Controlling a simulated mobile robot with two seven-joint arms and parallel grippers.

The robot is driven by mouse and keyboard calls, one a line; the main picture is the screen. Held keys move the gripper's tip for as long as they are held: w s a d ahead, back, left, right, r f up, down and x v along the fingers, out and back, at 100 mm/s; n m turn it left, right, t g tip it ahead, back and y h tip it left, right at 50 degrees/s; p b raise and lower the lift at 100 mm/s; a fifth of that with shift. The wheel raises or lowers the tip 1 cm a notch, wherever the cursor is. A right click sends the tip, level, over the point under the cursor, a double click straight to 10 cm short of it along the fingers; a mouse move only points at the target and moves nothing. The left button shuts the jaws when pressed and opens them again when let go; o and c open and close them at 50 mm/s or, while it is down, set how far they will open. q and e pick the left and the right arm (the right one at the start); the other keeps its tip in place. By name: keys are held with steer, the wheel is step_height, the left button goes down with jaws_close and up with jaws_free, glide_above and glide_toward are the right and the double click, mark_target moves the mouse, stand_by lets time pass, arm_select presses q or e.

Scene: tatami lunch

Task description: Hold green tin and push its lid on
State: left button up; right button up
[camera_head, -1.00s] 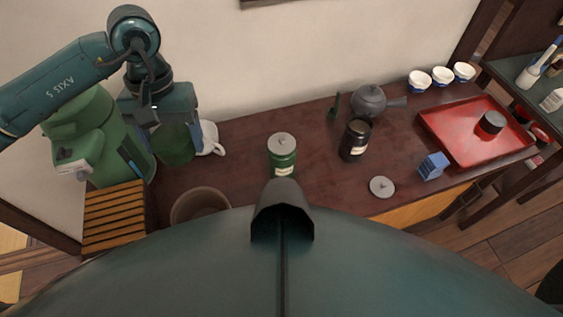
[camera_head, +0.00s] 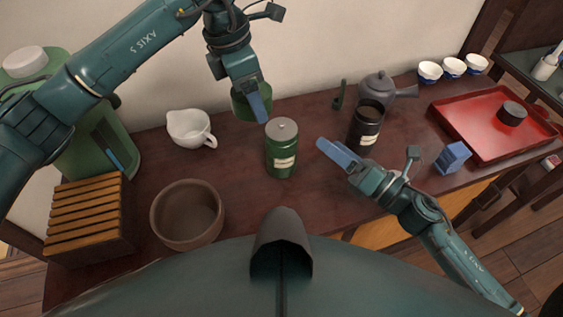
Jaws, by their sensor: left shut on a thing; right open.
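A green tin (camera_head: 281,160) with a pale label stands upright on the dark table, a grey knobbed lid (camera_head: 281,129) on its top; I cannot tell how firmly it sits. My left gripper (camera_head: 252,104) is shut on a dark green round thing (camera_head: 240,106), just up-left of the tin, partly hidden by the gripper's fingers. I cannot tell what that thing is. My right gripper (camera_head: 338,154) is open and empty, to the right of the tin and apart from it.
A black open tin (camera_head: 366,127) and a grey teapot (camera_head: 378,87) stand behind the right gripper. A blue block (camera_head: 453,157) and a red tray (camera_head: 488,146) are to the right. A brown bowl (camera_head: 187,228), a white jug (camera_head: 188,126) and a slatted wooden block (camera_head: 85,222) are to the left.

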mark_target(282, 140)
arm_select(q)
steer(key=d+n, duration=0.1)
steer(key=w+d+n+b, duration=0.1)
steer(key=n, duration=0.1)
steer(key=d+f+n+t+b, duration=0.1)
steer(key=n, duration=0.1)
steer(key=shift+w+d+f, duration=0.1)
steer(key=shift+w+d, duration=0.05)
steer(key=shift+d, duration=0.25)
steer(key=shift+w+d+n+b, duration=0.2)
steer(key=shift+d+n+b, duration=0.45)
steer(key=shift+n, duration=0.55)
arm_select(e)
steer(key=f+n+g, duration=0.1)
steer(key=n+g, duration=0.1)
steer(key=n, duration=0.2)
steer(key=f+n+g+y, duration=0.1)
steer(key=n, duration=0.3)
steer(key=f+n+g, duration=0.1)
steer(key=n+g, duration=0.1)
steer(key=n, duration=0.2)
steer(key=shift+w+a+f+n+g+y, duration=0.1)
steer(key=shift+w+a+n+g+y, duration=0.05)
steer(key=shift+w+n+g+y, duration=0.2)
arm_select(q)
steer(key=shift+d, duration=0.1)
arm_select(e)
steer(key=x, duration=1.2)
steer(key=shift+c, duration=0.4)
